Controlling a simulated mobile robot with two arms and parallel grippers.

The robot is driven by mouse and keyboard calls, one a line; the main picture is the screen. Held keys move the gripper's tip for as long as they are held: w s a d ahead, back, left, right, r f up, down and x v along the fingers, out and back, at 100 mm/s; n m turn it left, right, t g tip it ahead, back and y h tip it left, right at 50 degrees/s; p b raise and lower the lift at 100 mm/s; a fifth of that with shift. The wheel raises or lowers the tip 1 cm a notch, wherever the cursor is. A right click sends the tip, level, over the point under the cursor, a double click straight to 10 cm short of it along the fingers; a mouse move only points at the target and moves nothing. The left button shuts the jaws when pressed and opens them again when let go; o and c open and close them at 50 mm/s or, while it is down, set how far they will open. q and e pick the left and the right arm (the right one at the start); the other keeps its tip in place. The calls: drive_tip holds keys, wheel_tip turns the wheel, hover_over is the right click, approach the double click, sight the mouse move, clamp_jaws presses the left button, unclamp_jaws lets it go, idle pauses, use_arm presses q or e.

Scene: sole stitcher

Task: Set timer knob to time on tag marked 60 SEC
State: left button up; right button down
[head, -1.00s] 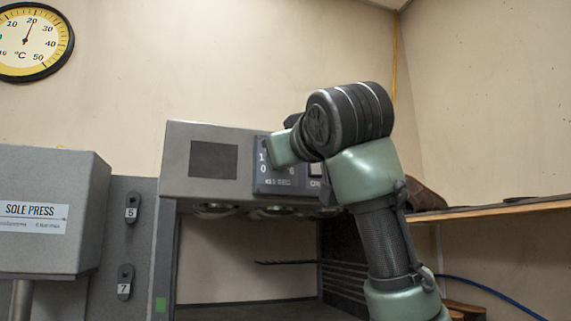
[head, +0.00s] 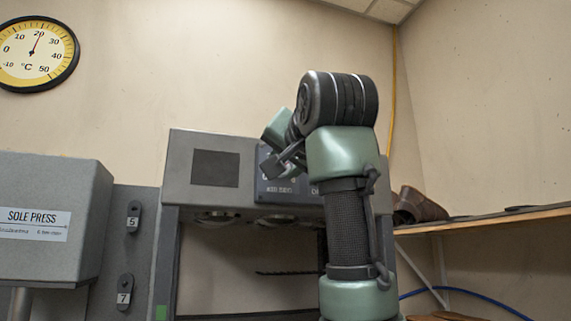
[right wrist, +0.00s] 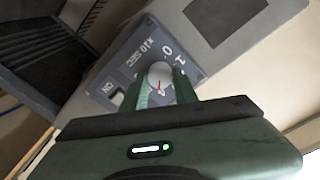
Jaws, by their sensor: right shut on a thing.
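The timer knob (right wrist: 160,74) is a round pale dial with a red pointer line, on a dark panel (right wrist: 128,72) marked "x10 SEC". Digits "1" and "0" show beside it; other digits are hidden. My right gripper (right wrist: 158,90) is shut on the knob, one finger on each side. In the head view, my right gripper (head: 284,160) reaches the same panel (head: 275,190) from the right and covers the knob and most digits. The tag marked 60 SEC is not visible. My left gripper is not in view.
The panel sits on a grey machine housing (head: 186,192) with an open bay below. The Sole Press (head: 40,190) stands left. A wooden shelf (head: 490,221) with a brown shoe (head: 420,207) is at right.

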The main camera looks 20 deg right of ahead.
drive_tip(key=m+p, duration=0.1)
drive_tip(key=m, duration=0.3)
drive_tip(key=m+p, duration=0.1)
drive_tip(key=m, duration=0.3)
drive_tip(key=m+g+p, duration=0.1)
drive_tip(key=m, duration=0.3)
drive_tip(key=shift+d+r+y, duration=0.15)
drive_tip(key=shift+r+y, duration=0.15)
drive_tip(key=shift+m, duration=0.4)
